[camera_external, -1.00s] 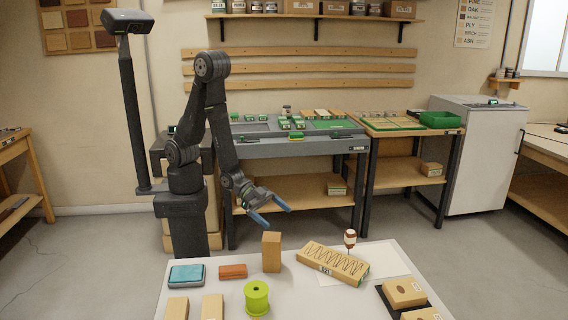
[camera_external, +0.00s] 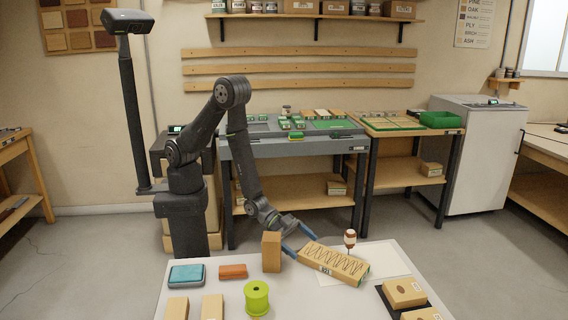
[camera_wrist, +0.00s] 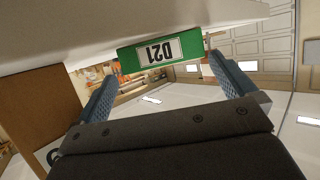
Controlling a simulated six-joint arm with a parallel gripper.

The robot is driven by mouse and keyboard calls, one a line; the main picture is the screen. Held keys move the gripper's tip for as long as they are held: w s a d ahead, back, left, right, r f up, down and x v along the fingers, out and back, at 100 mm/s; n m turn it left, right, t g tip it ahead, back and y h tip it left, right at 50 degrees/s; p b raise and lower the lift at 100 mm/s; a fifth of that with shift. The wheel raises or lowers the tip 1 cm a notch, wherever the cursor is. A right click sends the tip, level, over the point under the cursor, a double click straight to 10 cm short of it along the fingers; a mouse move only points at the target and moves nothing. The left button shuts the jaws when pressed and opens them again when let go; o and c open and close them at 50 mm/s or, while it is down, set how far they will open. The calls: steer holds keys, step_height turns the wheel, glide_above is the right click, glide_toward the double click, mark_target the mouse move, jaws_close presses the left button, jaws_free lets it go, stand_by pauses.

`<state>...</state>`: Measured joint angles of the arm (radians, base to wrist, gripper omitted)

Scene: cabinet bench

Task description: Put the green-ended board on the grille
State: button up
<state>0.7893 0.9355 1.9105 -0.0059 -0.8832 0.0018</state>
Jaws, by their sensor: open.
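The green-ended board (camera_external: 333,262) is a long tan block with dark zigzag lines on top, lying at an angle on the white table. Green shows at its right end. In the wrist view, its green end (camera_wrist: 160,52) carries an upside-down D21 label. My gripper (camera_external: 302,243) is open at the board's upper left end. In the wrist view, the blue fingers of my gripper (camera_wrist: 162,72) stand apart on either side of the green end, with nothing gripped. A dark flat base (camera_external: 391,304) at the lower right lies under tan blocks; I cannot tell whether it is the grille.
An upright tan block (camera_external: 271,252) stands close to my gripper's left. A brown-and-white bottle (camera_external: 350,239) stands behind the board on a pale sheet (camera_external: 398,262). A teal pad (camera_external: 187,275), orange block (camera_external: 232,271) and lime spool (camera_external: 257,297) lie left.

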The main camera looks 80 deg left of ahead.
mark_target(310, 249)
steer(key=shift+a+x, duration=0.2)
steer(key=shift+x, duration=2.4)
steer(key=shift+w, duration=0.2)
steer(key=c, duration=1.2)
